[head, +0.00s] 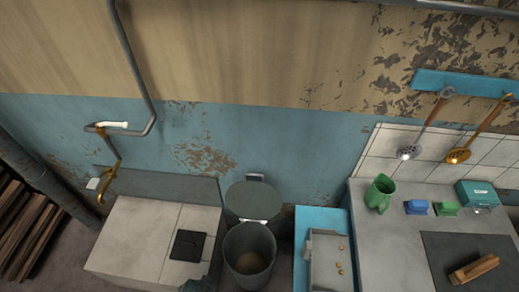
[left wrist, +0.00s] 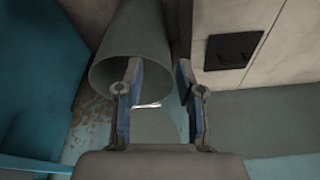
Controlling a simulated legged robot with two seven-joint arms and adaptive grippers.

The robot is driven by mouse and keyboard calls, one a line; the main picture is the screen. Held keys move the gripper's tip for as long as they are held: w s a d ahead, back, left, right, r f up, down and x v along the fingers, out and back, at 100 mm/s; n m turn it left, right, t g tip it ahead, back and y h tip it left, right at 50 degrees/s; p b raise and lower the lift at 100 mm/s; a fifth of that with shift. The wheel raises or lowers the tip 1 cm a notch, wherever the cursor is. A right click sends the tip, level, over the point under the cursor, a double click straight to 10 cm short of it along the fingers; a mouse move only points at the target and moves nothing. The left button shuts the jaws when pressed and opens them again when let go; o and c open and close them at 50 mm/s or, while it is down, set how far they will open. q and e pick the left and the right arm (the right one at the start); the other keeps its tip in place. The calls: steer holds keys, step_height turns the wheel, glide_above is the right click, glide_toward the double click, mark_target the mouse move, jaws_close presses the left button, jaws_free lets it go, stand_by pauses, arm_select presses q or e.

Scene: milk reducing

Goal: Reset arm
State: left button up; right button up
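My left gripper (left wrist: 158,70) is open in the left wrist view, with its two fingers apart and nothing between them. The grey-green bin (left wrist: 125,50) is just beyond its fingers. In the head view this round bin (head: 262,245) stands open, with its lid (head: 253,200) raised against the wall and something brownish at its bottom. A small dark shape at the bottom edge, left of the bin, may be part of my left arm; I cannot tell. My right gripper is not in view.
A pale counter with a black square plate (head: 188,245) is left of the bin. A grey tray (head: 325,262) with small brown bits is to its right. Utensils hang above.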

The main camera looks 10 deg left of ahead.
arm_select(q)
steer(key=s+f, duration=0.3)
steer(key=f, duration=0.8)
steer(key=s+f+g, duration=0.1)
steer(key=s+f, duration=0.3)
steer(key=f, duration=0.7)
steer(key=shift+s+a+f, duration=0.3)
steer(key=shift+a+f, duration=0.05)
steer(key=shift+a, duration=0.05)
